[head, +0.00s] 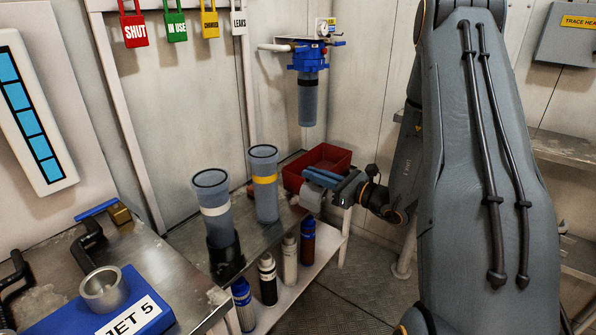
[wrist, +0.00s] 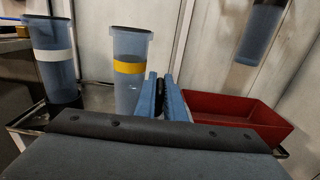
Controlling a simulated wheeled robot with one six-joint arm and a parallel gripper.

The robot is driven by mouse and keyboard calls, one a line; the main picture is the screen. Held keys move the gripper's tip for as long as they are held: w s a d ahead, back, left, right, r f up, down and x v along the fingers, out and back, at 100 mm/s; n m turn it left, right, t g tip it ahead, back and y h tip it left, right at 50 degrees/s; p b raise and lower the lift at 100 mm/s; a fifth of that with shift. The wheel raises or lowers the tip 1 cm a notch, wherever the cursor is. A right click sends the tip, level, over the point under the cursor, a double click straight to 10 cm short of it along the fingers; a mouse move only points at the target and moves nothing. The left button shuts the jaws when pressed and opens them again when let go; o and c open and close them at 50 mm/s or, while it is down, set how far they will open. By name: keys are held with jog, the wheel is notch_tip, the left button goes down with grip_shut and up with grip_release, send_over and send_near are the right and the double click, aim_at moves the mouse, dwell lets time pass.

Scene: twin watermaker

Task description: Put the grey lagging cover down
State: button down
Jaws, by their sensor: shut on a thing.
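My gripper (head: 318,178), with blue fingers, reaches in from the right over the right end of the metal bench. It is shut on the grey lagging cover (head: 312,199), a small pale grey piece that shows just below the fingers. I cannot tell whether the cover touches the bench or hangs a little above it. In the wrist view my gripper (wrist: 160,90) shows its fingers close together between the yellow-banded housing and the red tray. The cover cannot be made out clearly there.
A red tray (head: 325,157) stands just behind my gripper. A yellow-banded clear housing (head: 265,205) and a white-banded one (head: 215,228) stand on the bench (head: 285,232) to the left. Several bottles (head: 290,260) stand on the lower shelf. A filter (head: 308,95) hangs on the wall.

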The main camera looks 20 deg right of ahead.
aim_at(318, 202)
jog(key=v, duration=1.1)
jog(key=s+a+f+p, duration=0.1)
jog(key=a+f+p, duration=0.2)
jog(key=a, duration=0.5)
jog(key=s+a+f+m+h+p, duration=0.1)
jog(key=a+f+p, duration=0.3)
jog(key=a, duration=0.4)
jog(key=shift+a+f+t+p, duration=0.15)
jog(key=shift+f+t+p, duration=0.15)
jog(key=shift+t+p, duration=0.1)
